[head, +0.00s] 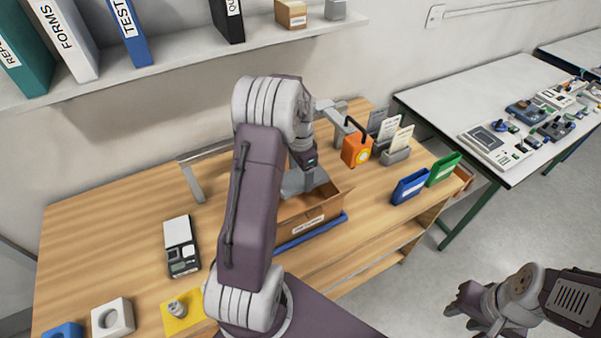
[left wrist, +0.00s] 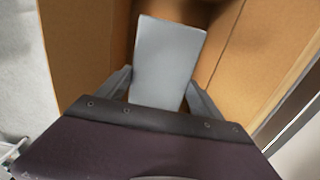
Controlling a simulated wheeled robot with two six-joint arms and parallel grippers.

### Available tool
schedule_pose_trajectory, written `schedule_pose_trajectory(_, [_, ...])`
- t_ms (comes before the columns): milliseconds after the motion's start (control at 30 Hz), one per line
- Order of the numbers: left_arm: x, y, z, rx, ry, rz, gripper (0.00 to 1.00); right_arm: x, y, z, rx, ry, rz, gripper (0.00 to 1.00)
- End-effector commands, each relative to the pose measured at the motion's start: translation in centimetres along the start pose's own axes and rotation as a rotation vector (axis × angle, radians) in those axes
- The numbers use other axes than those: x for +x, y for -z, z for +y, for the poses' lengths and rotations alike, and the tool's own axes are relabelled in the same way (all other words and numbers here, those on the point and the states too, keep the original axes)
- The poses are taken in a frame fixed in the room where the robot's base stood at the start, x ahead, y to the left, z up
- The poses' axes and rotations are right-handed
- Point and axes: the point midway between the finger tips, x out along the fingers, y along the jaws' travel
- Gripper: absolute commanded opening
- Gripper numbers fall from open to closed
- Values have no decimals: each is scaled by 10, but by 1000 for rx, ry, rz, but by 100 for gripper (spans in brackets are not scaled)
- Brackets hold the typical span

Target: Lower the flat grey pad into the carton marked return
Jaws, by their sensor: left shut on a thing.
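The flat grey pad (left wrist: 168,62) is held between the two fingers of my left gripper (left wrist: 161,80) in the left wrist view. Brown carton walls rise on both sides of it there. In the head view my left gripper (head: 304,180) points down into the open top of the brown carton (head: 316,216), which has a white label too small to read. The pad's lower end and its gap to the carton floor cannot be made out. My right gripper (head: 466,303) is at the lower right over the floor, away from the tables; its opening is unclear.
A blue bar or tray edge (head: 312,232) runs along the carton's front. An orange device (head: 356,150) and card holders stand behind right. Blue (head: 409,187) and green bins are further right.

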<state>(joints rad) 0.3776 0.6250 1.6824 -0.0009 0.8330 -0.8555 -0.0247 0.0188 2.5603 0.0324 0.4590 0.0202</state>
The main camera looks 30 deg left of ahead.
Motion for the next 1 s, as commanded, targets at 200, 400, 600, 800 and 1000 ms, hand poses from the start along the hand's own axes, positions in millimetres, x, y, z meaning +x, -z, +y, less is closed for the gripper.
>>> schedule_pose_trajectory(200, [32,0,0,0,0,0,39,25,-2,0,0,0,0,36])
schedule_pose_trajectory(400, [56,0,0,0,0,0,39,40,-4,1,0,0,0,36])
schedule_pose_trajectory(600, [81,0,0,0,0,0,39,56,-6,1,0,0,0,36])
schedule_pose_trajectory(800, [105,0,0,0,-1,-1,39,71,-7,1,0,0,0,36])
schedule_pose_trajectory(1000, [129,0,0,0,0,0,39,86,-9,2,0,0,0,36])
